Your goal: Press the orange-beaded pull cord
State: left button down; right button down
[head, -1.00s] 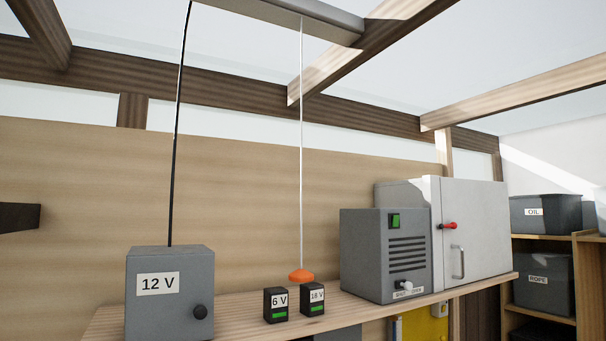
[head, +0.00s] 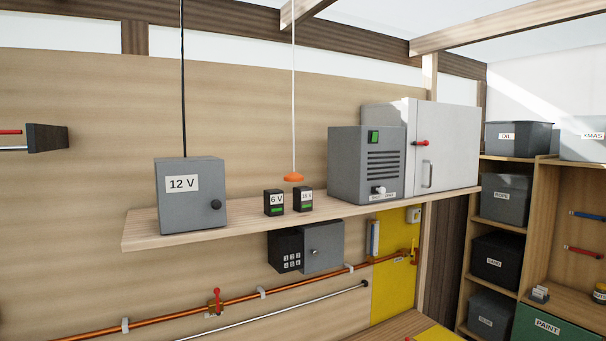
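A white pull cord (head: 294,90) hangs straight down from above the picture in the head view. Its orange bead (head: 293,177) is at the lower end, just above two small black battery boxes on the wall shelf. The bead hangs behind or over the gap between the 6 V box (head: 274,202) and the 18 V box (head: 303,199); the exact depth cannot be told. Neither of my grippers shows in this view.
The shelf (head: 150,238) carries a grey 12 V box (head: 190,195) with a black cable, a grey vented machine (head: 367,165) and a white cabinet (head: 445,145). Below are a keypad box (head: 286,251) and a copper pipe (head: 170,312) with a red valve. Shelving with bins stands right.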

aim_at(294, 177)
jog(key=z, duration=0.9)
jog(key=i, duration=0.8)
jog(key=u, duration=1.75)
